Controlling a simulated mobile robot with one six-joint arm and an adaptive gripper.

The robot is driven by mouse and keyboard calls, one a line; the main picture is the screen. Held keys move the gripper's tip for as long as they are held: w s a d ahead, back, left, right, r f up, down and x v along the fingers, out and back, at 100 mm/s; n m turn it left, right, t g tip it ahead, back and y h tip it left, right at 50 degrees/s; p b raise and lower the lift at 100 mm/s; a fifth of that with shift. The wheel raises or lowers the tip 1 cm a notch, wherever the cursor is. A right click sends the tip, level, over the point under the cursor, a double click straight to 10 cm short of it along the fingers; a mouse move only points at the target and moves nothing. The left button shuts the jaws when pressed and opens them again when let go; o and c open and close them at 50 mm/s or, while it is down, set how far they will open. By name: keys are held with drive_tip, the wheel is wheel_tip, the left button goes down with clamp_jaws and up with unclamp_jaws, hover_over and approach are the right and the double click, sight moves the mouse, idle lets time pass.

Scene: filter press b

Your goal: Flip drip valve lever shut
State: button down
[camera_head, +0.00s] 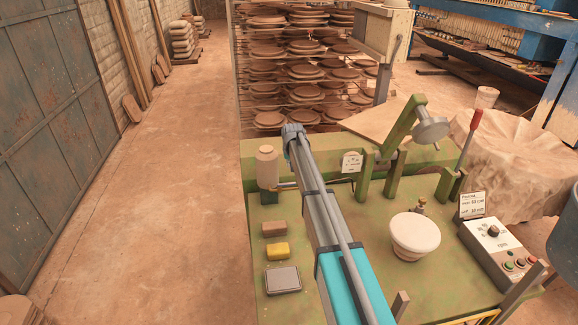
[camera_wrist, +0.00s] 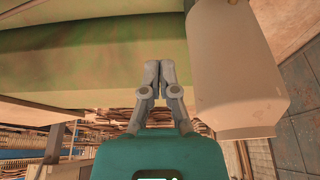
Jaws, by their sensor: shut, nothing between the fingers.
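My gripper (camera_wrist: 160,75) shows in the wrist view with its two grey fingers together and nothing between them. In the head view my gripper (camera_head: 293,133) is at the far edge of the green bench, just right of a beige bottle (camera_head: 267,168). The bottle also shows in the wrist view (camera_wrist: 235,75), close beside the fingers and apart from them.
The green bench (camera_head: 375,285) holds a brown block (camera_head: 275,228), a yellow sponge (camera_head: 278,250), a grey tray (camera_head: 283,280), a white bowl (camera_head: 414,235) and a control box (camera_head: 497,245). A red-handled lever (camera_head: 472,130) stands at right. Racks of plates (camera_head: 300,70) stand behind.

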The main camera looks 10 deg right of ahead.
sight(287, 184)
drive_tip(key=shift+b+x, duration=3.15)
drive_tip(key=shift+x, duration=0.5)
drive_tip(key=shift+s+r, duration=0.15)
drive_tip(key=shift+s, duration=1.95)
